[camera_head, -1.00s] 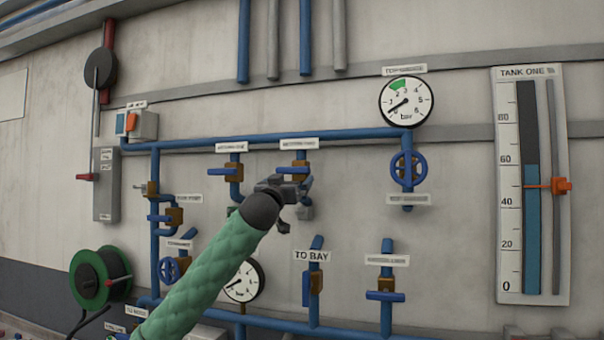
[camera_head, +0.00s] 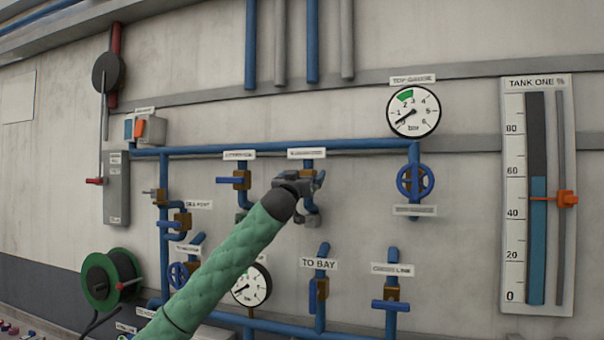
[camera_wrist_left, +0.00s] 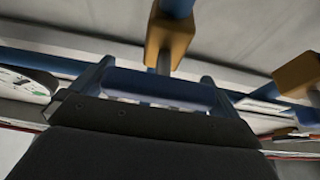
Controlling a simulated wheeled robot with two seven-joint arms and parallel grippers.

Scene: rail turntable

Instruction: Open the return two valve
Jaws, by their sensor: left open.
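The upper pipe carries two small lever valves with brass bodies and white labels too blurred to read. The right one of these (camera_head: 307,166) seems to be the return two valve; my gripper partly covers it. My left gripper (camera_head: 314,181) is at this valve, open. In the left wrist view, its two fingers (camera_wrist_left: 156,90) stand on either side of a blue handle bar (camera_wrist_left: 160,87), below a brass valve body (camera_wrist_left: 168,40). I cannot tell whether the fingers touch the bar. The left upper valve (camera_head: 240,180) has a level blue handle. My right gripper is not in view.
A blue handwheel (camera_head: 415,181) and a round gauge (camera_head: 413,112) are to the right. Below are the TO BAY valve (camera_head: 318,288), another lever valve (camera_head: 391,294) and a lower gauge (camera_head: 252,285). A hose reel (camera_head: 111,279) hangs at the left.

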